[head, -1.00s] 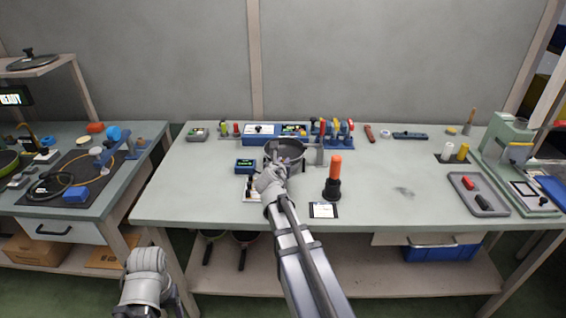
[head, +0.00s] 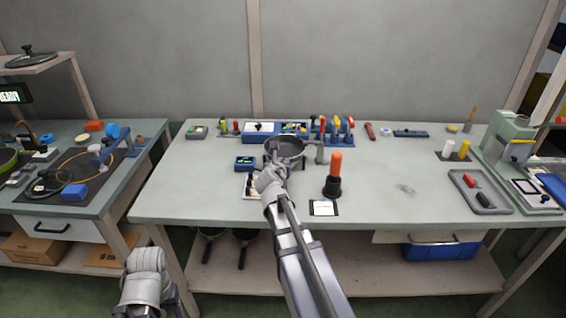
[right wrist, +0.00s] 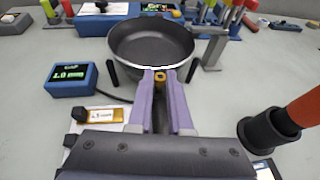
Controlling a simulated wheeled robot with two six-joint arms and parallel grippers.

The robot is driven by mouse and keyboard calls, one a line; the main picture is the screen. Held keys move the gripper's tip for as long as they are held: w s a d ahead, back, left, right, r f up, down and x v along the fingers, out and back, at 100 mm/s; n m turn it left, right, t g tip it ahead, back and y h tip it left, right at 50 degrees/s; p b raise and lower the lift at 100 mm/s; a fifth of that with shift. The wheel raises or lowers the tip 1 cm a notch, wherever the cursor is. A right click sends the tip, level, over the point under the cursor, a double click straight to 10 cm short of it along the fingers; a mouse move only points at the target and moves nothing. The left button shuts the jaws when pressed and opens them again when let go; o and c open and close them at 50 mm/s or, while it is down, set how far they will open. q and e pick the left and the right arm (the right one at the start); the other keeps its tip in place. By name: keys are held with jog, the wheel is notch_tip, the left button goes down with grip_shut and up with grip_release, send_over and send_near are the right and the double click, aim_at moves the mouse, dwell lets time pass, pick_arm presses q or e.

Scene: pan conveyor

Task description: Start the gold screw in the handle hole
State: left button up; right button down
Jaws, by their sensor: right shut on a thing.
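The gold screw (right wrist: 160,76) is pinched between the purple fingertips of my right gripper (right wrist: 160,88) in the right wrist view. The grey pan (right wrist: 150,45) sits just beyond the fingertips, on dark supports; it also shows in the head view (head: 289,148). The screw's tip points toward the pan's near wall; I cannot tell whether it touches. The handle hole is not visible. In the head view my right gripper (head: 272,176) is at the pan's near side, its fingers mostly hidden by the wrist. My left gripper does not show; only part of that arm is at the lower left.
A blue display box (right wrist: 71,80) stands left of the pan, with a labelled board (right wrist: 103,118) nearer. A grey post (right wrist: 212,45) stands close right of the pan. An orange-handled tool in a black holder (right wrist: 268,128) stands at right. The table's right middle is mostly clear.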

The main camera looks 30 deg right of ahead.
jog(key=shift+f+b, duration=0.3)
jog(key=shift+f, duration=0.1)
jog(key=c, duration=0.8)
grip_release()
jog(key=shift+r, duration=0.1)
jog(key=shift+o, duration=0.2)
jog(key=shift+s, duration=0.1)
jog(key=p+v, duration=0.3)
jog(key=v, duration=0.4)
jog(key=shift+s+a+r, duration=0.15)
jog(key=shift+s+a, duration=0.05)
jog(key=shift+a, duration=0.05)
jog(key=shift+a, duration=0.1)
